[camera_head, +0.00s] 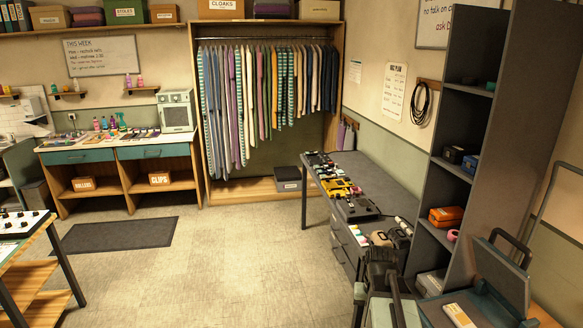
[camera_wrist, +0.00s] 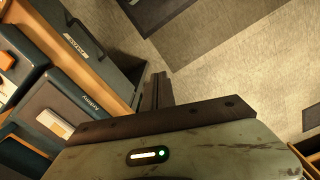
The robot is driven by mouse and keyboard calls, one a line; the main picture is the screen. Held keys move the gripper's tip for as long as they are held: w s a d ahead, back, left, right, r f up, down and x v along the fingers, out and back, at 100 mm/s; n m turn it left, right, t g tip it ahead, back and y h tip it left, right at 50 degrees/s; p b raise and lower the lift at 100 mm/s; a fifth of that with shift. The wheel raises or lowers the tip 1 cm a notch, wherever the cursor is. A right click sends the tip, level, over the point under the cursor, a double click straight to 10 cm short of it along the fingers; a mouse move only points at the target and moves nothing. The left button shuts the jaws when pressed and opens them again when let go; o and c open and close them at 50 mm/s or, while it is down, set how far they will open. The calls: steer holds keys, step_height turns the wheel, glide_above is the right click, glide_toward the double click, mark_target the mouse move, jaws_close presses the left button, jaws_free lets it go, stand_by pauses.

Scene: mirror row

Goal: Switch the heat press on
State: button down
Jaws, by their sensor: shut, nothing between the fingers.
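A dark blue-grey machine with a raised lid and a looped handle, which looks like the heat press (camera_head: 502,270), stands at the bottom right of the head view.
A grey table (camera_head: 372,172) with tools and small items stands beyond my arm. A tall dark shelf (camera_head: 455,140) is at its right. The floor (camera_head: 235,260) in the middle is clear.

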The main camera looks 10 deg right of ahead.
steer(key=a+n, duration=0.4)
steer(key=a, duration=1.5)
steer(key=shift+s+a, duration=0.2)
